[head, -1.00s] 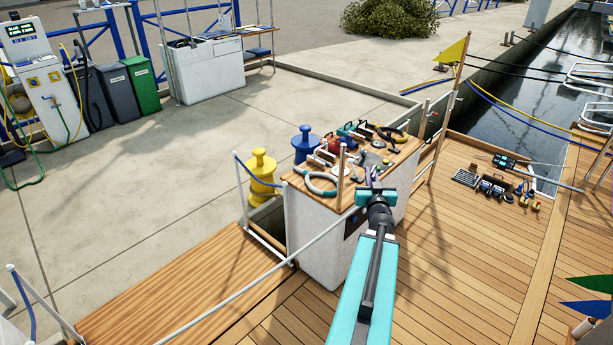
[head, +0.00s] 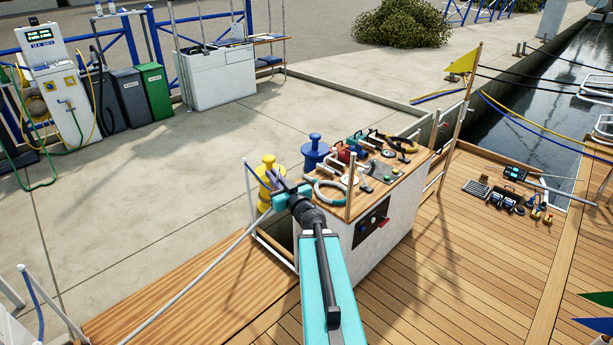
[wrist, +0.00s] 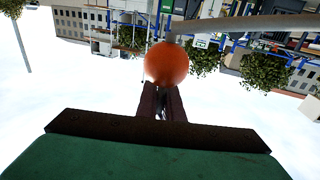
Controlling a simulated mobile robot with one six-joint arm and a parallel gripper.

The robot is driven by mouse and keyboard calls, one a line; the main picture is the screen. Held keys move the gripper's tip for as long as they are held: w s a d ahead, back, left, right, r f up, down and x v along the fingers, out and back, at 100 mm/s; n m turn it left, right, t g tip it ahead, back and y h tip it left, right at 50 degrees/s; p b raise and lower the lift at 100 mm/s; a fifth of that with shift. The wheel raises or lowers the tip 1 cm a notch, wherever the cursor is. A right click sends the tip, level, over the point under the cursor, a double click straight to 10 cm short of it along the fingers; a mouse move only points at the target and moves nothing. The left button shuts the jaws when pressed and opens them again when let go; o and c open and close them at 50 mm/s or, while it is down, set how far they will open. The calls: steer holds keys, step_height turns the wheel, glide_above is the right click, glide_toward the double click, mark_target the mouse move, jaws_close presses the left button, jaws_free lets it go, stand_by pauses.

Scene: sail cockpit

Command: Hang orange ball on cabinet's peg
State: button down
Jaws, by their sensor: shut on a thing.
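The orange ball (wrist: 166,64) is at the tips of my gripper's dark fingers (wrist: 163,92) in the wrist view, which looks upside down. The fingers are shut on it or on its attachment; the exact grip is unclear. In the head view my gripper (head: 277,184) is left of the white cabinet (head: 345,245), in front of the yellow bollard, and I cannot make out the ball there. The cabinet has a wooden top and a dark panel (head: 371,222) on its front. A small red part (head: 384,222) sticks out by the panel; I cannot tell whether it is the peg.
Tools and a grey-green hose ring (head: 330,191) lie on the cabinet top. A thin post (head: 349,195) stands at its front corner. A white rail (head: 215,270) slopes up towards my gripper. The wooden deck (head: 440,270) right of the cabinet is mostly clear.

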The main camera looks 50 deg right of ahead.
steer(key=w+a+n+y, duration=0.2)
steer(key=a+y, duration=0.1)
steer(key=a, duration=0.4)
steer(key=w+a+r+n+y, duration=0.15)
steer(key=a+y, duration=0.25)
steer(key=a, duration=0.4)
steer(key=w+a+f+n+y, duration=0.1)
steer(key=w+a+n+y, duration=0.2)
steer(key=a, duration=0.4)
steer(key=s+a+n+g+y, duration=0.3)
steer(key=a+y, duration=0.1)
steer(key=a, duration=0.5)
steer(key=s+a+f+n+g+y, duration=0.1)
steer(key=s+a+n+g+y, duration=0.2)
steer(key=a, duration=0.6)
steer(key=shift+s+a+f+n+g+y, duration=0.15)
steer(key=shift+s+a+n+g+y, duration=0.2)
steer(key=shift+n+g+y, duration=0.55)
steer(key=shift+m, duration=0.35)
